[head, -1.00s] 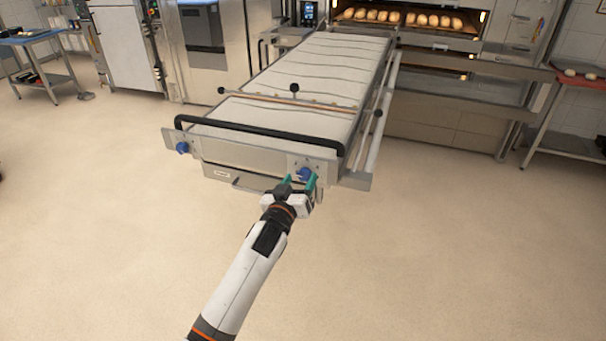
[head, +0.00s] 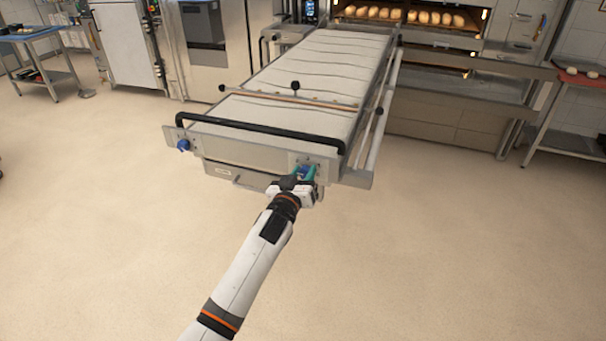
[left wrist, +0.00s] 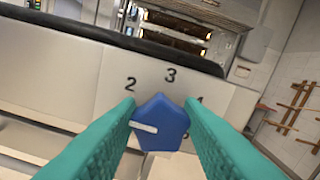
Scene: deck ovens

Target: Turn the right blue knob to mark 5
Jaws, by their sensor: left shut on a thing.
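The right blue knob (head: 303,171) sits on the front panel of the loader at its right end. In the left wrist view the knob (left wrist: 162,123) is a blue pentagon with a white pointer line towards the left, a little below the mark 2. Marks 2 and 3 show clearly; a mark to the right is partly hidden by a finger, and another below it is mostly covered. My left gripper (head: 304,174) is shut on the knob, one teal finger on each side. The left blue knob (head: 183,145) is at the panel's left end. My right gripper is not in view.
A black handle bar (head: 260,130) runs across the loader just above the panel. The long loader bed (head: 310,75) reaches back to the oven with bread (head: 410,15). A side table (head: 570,130) stands at the right. The floor in front is clear.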

